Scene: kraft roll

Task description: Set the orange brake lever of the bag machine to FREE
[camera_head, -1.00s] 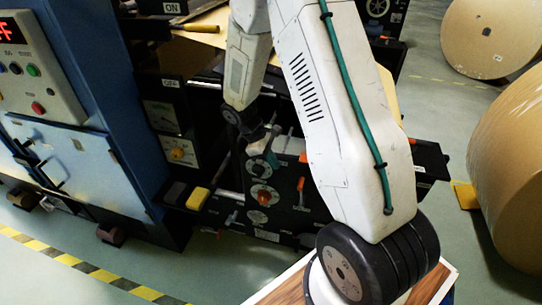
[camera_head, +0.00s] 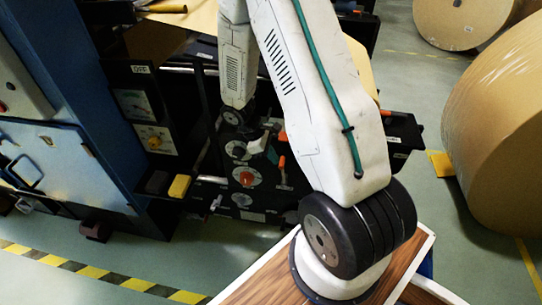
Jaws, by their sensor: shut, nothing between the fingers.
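The bag machine's dark control panel (camera_head: 262,205) stands past my arm, with dials and levers on it. An orange-tipped lever (camera_head: 282,163) points upward on this panel, right of a round dial with a red-orange knob (camera_head: 246,178). I take it for the brake lever, but its labels are too small to read. My gripper (camera_head: 270,151) is small and partly hidden by my arm in the head view. It is shut and empty, in front of the panel, up and left of the lever in the picture. I cannot tell whether it touches anything.
Another orange part (camera_head: 385,112) shows on the machine's right end. A blue cabinet (camera_head: 50,165) stands at left, with a yellow block (camera_head: 179,186) beside it. Large kraft rolls (camera_head: 505,140) stand at right. Green floor is free in front, crossed by a striped line (camera_head: 95,272).

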